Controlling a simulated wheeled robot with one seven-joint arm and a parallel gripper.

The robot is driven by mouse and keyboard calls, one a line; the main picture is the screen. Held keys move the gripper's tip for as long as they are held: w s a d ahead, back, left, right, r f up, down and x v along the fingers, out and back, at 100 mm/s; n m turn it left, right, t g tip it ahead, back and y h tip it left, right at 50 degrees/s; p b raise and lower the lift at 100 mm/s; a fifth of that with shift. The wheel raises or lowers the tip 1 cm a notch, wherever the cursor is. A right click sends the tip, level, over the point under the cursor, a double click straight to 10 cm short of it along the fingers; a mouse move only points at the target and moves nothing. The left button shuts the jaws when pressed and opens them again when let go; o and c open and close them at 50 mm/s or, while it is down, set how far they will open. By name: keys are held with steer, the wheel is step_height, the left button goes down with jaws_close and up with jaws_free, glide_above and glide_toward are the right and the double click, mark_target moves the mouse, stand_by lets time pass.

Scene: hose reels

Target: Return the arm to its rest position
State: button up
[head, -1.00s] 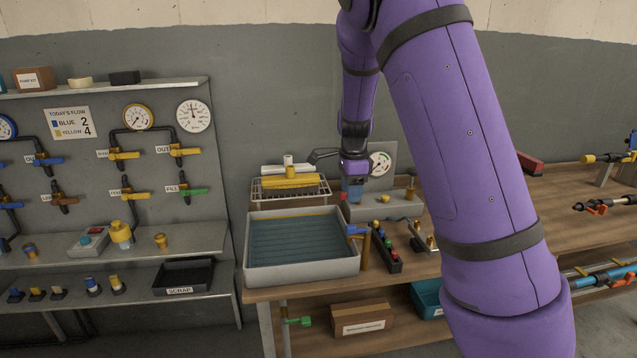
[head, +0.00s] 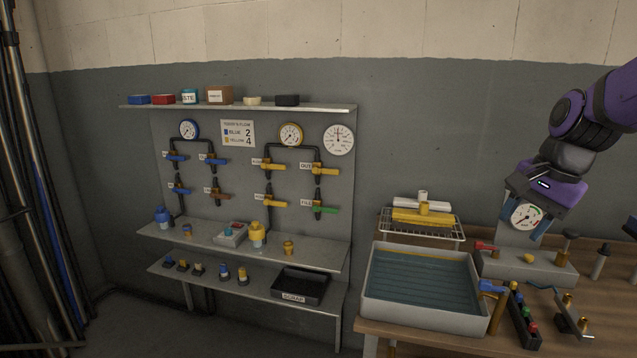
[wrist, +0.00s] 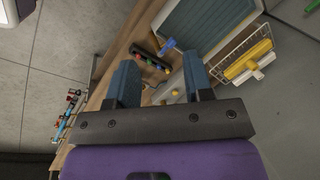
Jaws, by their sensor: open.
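My purple arm (head: 590,120) reaches in from the right edge of the head view. My gripper (head: 524,230) hangs above the right part of the workbench, in front of a round gauge (head: 526,213). In the wrist view its two blue fingers (wrist: 160,62) are spread apart with nothing between them. Below and beyond the fingers lie the bench, a rack of coloured pieces and the water tray.
The grey water tray (head: 368,300) stands on the wooden bench (head: 410,340), with a wire rack (head: 440,231) behind it. The coloured-piece rack (head: 520,318) and a grey block (head: 530,268) are near my gripper. Metal shelves (head: 330,255) with valves stand left.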

steer(key=s+a+r+n+t+h, duration=0.1)
steer(key=s+a+r+n, duration=0.1)
steer(key=s+n, duration=0.3)
steer(key=s+a+r+n+t+h, duration=0.1)
steer(key=s+n, duration=0.4)
steer(key=s, duration=0.7)
steer(key=shift+s+a+r+n+t, duration=0.35)
steer(key=shift+a+r+t, duration=0.2)
steer(key=shift+r, duration=0.2)
